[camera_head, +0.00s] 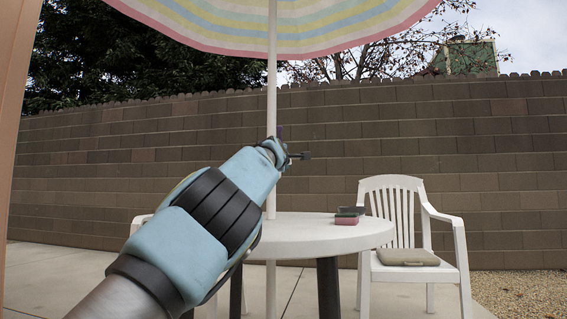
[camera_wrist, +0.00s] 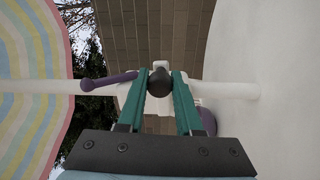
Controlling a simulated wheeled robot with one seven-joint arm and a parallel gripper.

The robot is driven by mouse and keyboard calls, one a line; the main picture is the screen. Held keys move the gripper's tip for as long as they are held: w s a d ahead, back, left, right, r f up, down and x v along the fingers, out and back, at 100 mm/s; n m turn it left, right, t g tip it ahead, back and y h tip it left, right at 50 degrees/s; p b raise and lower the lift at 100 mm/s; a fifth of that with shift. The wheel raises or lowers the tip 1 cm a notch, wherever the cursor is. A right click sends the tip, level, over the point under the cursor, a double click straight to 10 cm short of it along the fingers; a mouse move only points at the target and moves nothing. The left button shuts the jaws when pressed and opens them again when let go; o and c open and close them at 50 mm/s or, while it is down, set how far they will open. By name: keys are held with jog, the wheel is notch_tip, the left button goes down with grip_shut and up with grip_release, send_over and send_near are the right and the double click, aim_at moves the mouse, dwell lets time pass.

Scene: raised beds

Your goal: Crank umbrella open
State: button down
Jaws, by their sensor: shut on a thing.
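The umbrella canopy (camera_head: 290,22), pastel striped with a pink edge, is spread wide at the top of the head view; its striped cloth (camera_wrist: 35,90) fills the left of the wrist view. Its white pole (camera_head: 272,80) rises through the table and runs sideways in the wrist view (camera_wrist: 235,90). A purple crank arm (camera_wrist: 107,80) lies at the pole, with a round black knob (camera_wrist: 160,82) beside it. My gripper (camera_wrist: 160,77) has its green fingers closed on either side of this knob. In the head view my gripper (camera_head: 277,146) is at the pole, above the tabletop, and hides most of the crank.
A round white table (camera_head: 310,232) stands around the pole, with small red and dark boxes (camera_head: 348,216) on it. A white chair (camera_head: 462,245) with a beige item on its seat stands at the right. A block wall (camera_head: 120,150) closes the back.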

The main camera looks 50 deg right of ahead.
jog(key=shift+f+m+b, duration=0.3)
jog(key=shift+f+m, duration=0.05)
jog(key=shift+m, duration=0.05)
jog(key=shift+w, duration=0.1)
jog(key=c, duration=0.6)
grip_release()
jog(key=b+v, duration=0.7)
jog(key=v, duration=0.4)
jog(key=shift+b, duration=0.3)
